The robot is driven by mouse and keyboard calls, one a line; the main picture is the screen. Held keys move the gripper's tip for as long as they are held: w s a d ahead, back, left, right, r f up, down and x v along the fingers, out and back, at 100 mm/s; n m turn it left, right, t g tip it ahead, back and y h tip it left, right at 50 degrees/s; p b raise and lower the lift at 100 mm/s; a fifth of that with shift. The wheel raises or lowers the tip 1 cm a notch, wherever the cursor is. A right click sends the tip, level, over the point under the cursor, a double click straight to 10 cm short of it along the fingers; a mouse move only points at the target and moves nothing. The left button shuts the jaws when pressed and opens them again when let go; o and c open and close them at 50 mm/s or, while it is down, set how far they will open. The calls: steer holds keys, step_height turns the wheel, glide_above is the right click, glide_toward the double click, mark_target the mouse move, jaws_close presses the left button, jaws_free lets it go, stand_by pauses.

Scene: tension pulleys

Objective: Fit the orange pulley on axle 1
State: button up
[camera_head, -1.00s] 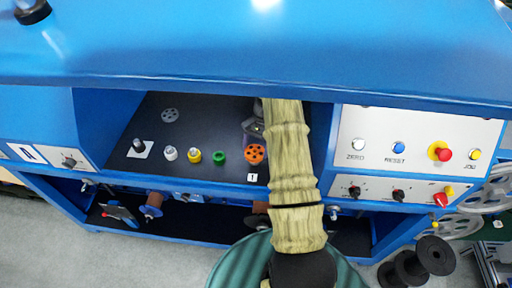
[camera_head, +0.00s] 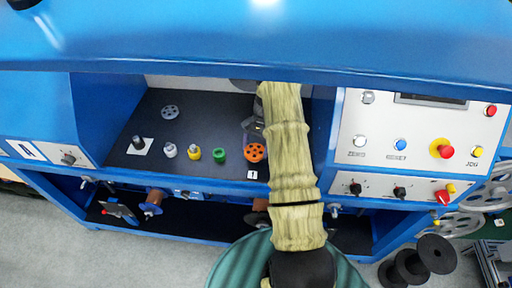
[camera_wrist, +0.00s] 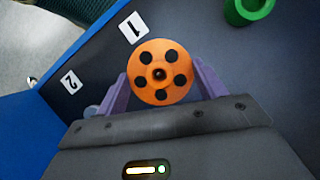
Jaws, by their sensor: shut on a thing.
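The orange pulley (camera_wrist: 160,72), a disc with several dark holes around its hub, sits between the two purple fingers of my gripper (camera_wrist: 161,88) in the wrist view. The fingers are shut on its sides. In the head view the orange pulley (camera_head: 255,153) is near the front edge of the dark deck, just behind the white "1" label (camera_head: 252,174). The "1" label (camera_wrist: 132,27) also shows beside the pulley in the wrist view. Axle 1 is not clearly visible; a dark spot shows in the hub, and I cannot tell whether the axle is in it.
Green (camera_head: 220,155), yellow (camera_head: 193,154) and white (camera_head: 170,150) parts stand in a row to the left. A grey pulley (camera_head: 170,112) lies farther back. A "2" label (camera_wrist: 71,81) is near the deck edge. A blue cover (camera_head: 250,50) hangs above; a control panel (camera_head: 420,140) stands right.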

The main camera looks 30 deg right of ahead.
steer(key=shift+f, duration=0.1)
steer(key=shift+f+b, duration=0.65)
steer(key=shift+f, duration=0.2)
steer(key=shift+s, duration=0.1)
stand_by(0.4)
steer(key=o, duration=1.1)
steer(key=shift+o, duration=0.2)
steer(key=b+v, duration=0.4)
steer(key=v, duration=1.3)
steer(key=shift+r, duration=0.2)
